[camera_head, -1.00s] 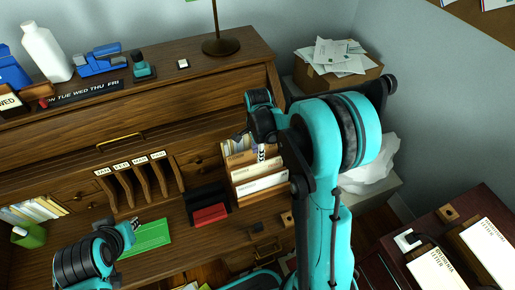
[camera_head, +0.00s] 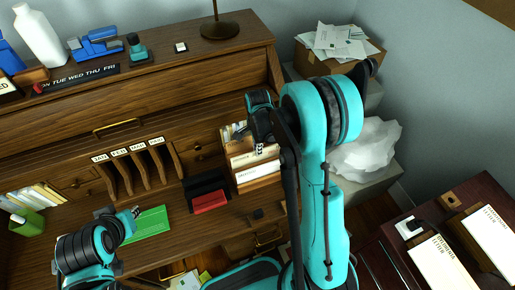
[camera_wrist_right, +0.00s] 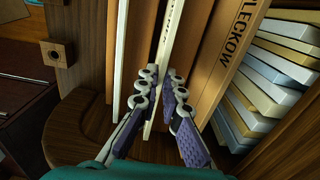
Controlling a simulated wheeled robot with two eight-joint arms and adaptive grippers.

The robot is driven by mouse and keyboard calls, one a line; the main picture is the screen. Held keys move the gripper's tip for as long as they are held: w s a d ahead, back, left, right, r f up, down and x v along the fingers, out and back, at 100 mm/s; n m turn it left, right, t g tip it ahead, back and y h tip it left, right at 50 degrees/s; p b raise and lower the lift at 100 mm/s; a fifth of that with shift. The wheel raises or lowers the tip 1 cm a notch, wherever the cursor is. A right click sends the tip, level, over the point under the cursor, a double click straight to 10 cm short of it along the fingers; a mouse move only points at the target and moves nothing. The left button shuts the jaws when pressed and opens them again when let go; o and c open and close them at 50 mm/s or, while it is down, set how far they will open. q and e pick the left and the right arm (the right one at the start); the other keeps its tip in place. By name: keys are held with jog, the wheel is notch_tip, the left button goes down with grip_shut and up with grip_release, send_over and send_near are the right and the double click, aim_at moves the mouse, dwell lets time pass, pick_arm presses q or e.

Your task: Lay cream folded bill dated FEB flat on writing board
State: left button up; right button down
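My right gripper (camera_head: 259,149) is at the upright rack of papers (camera_head: 258,173) on the right of the desk, its fingers pointing in among the papers. In the right wrist view the two fingers (camera_wrist_right: 161,82) straddle one thin cream sheet or folded paper (camera_wrist_right: 168,48), close to it on both sides. I cannot tell whether they press on it, and no FEB date is readable on it. A green board (camera_head: 148,223), perhaps the writing board, lies on the desk. My left gripper (camera_head: 133,213) is over its left edge, its fingers too small to judge.
Labelled slots (camera_head: 134,170) stand left of a black and red object (camera_head: 208,193). A box of papers (camera_head: 338,42) and a white bag (camera_head: 368,148) are right of the desk. Brown dividers (camera_wrist_right: 202,60) and stacked envelopes (camera_wrist_right: 262,88) crowd the right fingers.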

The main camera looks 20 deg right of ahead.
jog(key=shift+w+r, duration=0.1)
jog(key=shift+r, duration=0.05)
jog(key=shift+r+p, duration=0.65)
jog(key=shift+r, duration=0.25)
jog(key=shift+r, duration=0.1)
notch_tip(320, 180, up, 7)
jog(key=p, duration=0.4)
jog(key=shift+f, duration=0.25)
